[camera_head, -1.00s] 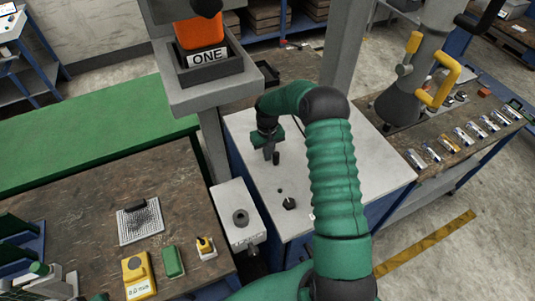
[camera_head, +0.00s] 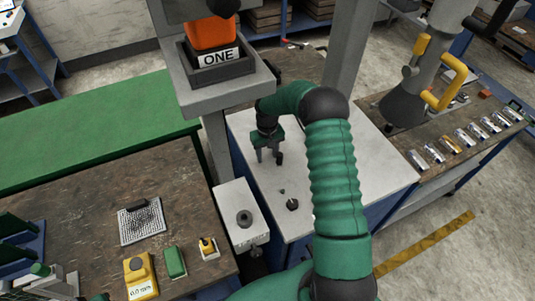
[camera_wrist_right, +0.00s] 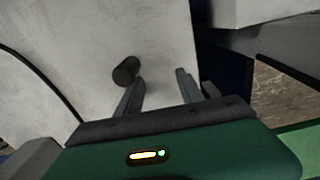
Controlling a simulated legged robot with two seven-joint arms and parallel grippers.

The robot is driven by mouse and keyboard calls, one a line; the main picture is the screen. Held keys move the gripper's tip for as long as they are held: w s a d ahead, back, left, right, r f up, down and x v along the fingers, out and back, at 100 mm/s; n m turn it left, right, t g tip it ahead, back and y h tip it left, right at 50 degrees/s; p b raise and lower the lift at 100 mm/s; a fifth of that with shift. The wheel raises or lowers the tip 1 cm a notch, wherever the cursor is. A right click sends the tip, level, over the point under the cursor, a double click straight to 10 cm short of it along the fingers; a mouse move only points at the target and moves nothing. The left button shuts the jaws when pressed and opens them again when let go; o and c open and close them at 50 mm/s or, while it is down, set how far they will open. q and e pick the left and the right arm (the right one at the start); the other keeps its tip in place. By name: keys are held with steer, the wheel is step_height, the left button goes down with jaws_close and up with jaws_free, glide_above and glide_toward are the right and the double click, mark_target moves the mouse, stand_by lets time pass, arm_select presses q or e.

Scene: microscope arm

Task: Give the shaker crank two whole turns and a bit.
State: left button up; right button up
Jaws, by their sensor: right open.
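My right gripper (camera_head: 268,156) is over the white cabinet top, pointing down with its two fingers apart and nothing between them. In the right wrist view, its fingers (camera_wrist_right: 168,98) are also apart. A short dark cylinder (camera_head: 279,159), which looks like the crank's handle, stands just right of the fingers. In the right wrist view, the same cylinder (camera_wrist_right: 126,70) is beyond the left fingertip, outside the jaws. I cannot see how it joins the rest of the crank. My left gripper is not in view.
A dark knob (camera_head: 292,204) and a smaller dark piece are nearer on the white top (camera_head: 345,180). A grey box (camera_head: 236,202) with a round dark fitting stands at the left. A grey post and the shelf marked ONE (camera_head: 218,88) rise close behind the gripper.

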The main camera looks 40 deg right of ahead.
steer(key=shift+r, duration=0.4)
step_height(320, 180, up, 16)
steer(key=b, duration=0.3)
steer(key=shift+b, duration=0.35)
steer(key=shift+c, duration=0.5)
